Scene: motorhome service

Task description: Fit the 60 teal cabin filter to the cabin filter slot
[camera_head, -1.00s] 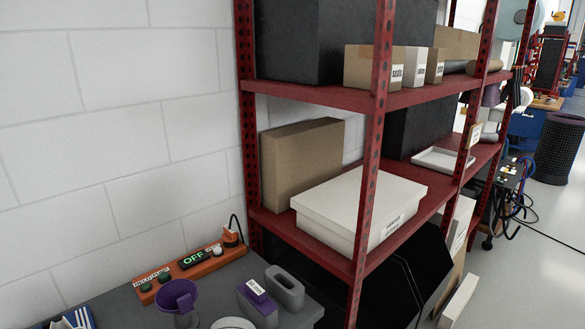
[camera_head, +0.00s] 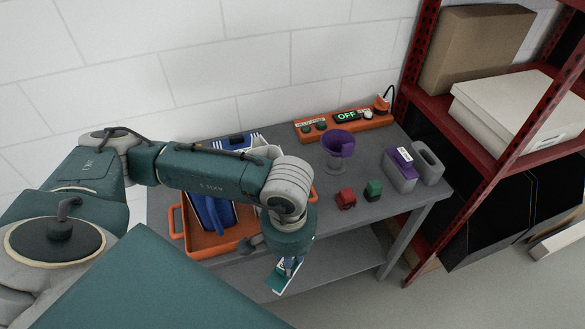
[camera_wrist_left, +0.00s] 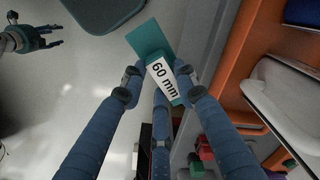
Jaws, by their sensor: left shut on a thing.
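The teal cabin filter (camera_wrist_left: 160,62) with a white "60 mm" label is between the blue fingers of my left gripper (camera_wrist_left: 157,85) in the left wrist view. In the head view my left gripper (camera_head: 287,264) holds the filter (camera_head: 280,281) pointing down, in front of the table's front edge. My right gripper (camera_wrist_left: 38,38) shows small at the upper left of the wrist view, its fingers apart and empty. A grey block with an open slot (camera_head: 428,162) stands at the table's right end; I cannot tell whether it is the cabin filter slot.
The grey table (camera_head: 370,205) carries an orange tray (camera_head: 178,228) with blue items, a purple cup (camera_head: 339,143), red (camera_head: 346,199) and green (camera_head: 374,189) blocks, a purple-topped block (camera_head: 400,168) and an orange switch panel (camera_head: 345,124). A red shelf rack (camera_head: 420,60) stands right.

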